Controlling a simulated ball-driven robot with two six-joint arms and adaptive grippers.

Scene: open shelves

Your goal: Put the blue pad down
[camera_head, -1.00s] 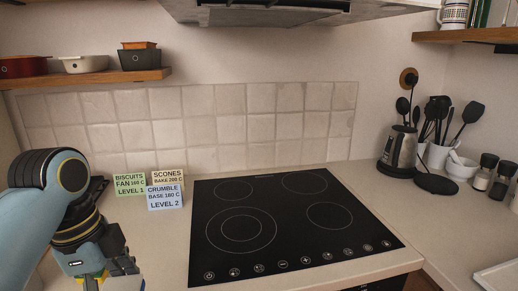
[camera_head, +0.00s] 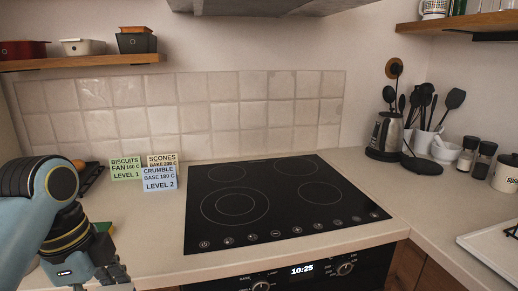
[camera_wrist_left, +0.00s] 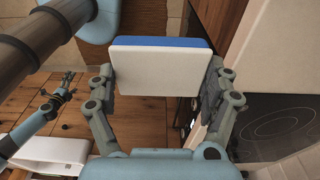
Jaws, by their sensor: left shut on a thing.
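The blue pad (camera_wrist_left: 160,43) shows in the left wrist view as a blue layer behind a broad white face. My left gripper (camera_wrist_left: 160,88) is shut on it, with one finger at each side edge. In the head view my left gripper (camera_head: 112,276) is at the bottom left, near the front of the counter, left of the hob. I cannot make out the pad in the head view. My right gripper (camera_wrist_left: 62,92) appears small at the left of the left wrist view, over the wooden floor, apart from the pad; its opening is unclear.
The black hob (camera_head: 270,205) fills the middle of the counter. Recipe cards (camera_head: 158,178) stand behind its left side. A kettle (camera_head: 384,135) stands back right.

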